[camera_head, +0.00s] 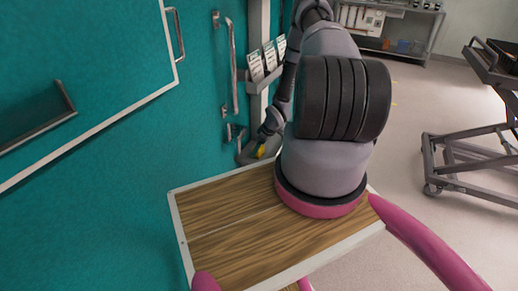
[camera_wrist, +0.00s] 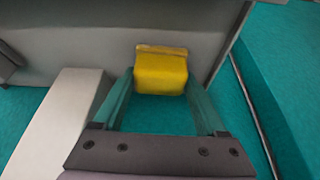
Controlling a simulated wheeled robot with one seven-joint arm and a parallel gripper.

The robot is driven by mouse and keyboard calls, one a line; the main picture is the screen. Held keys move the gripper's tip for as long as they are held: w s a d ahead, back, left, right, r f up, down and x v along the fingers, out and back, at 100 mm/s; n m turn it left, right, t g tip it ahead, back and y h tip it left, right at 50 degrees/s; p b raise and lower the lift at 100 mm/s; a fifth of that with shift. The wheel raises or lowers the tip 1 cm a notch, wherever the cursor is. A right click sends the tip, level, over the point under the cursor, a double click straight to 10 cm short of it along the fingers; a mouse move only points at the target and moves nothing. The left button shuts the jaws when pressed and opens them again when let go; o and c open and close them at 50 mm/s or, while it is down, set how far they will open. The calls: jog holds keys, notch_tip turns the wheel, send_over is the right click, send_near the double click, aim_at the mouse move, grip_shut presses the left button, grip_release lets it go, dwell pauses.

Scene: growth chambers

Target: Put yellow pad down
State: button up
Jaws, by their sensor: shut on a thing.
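The yellow pad (camera_wrist: 161,74) is a small yellow block held between the tips of my gripper (camera_wrist: 160,92) in the wrist view. The gripper is shut on it. A grey surface (camera_wrist: 95,35) lies just beyond the pad; I cannot tell whether the pad touches it. My arm hides part of this area.
The teal wall carries a long handle (camera_head: 233,70) and a grey rack (camera_head: 266,78) with white labelled packets. A wheeled grey cart (camera_head: 470,150) stands at the right. Shelving (camera_head: 395,45) is at the back. The floor between is clear.

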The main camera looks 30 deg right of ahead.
jog(key=o, duration=1.5)
jog(key=shift+s+f, duration=0.1)
jog(key=shift+o, duration=0.2)
jog(key=shift+f, duration=0.1)
jog(key=v, duration=1)
jog(key=shift+w+r, duration=0.2)
jog(key=shift+r, duration=0.25)
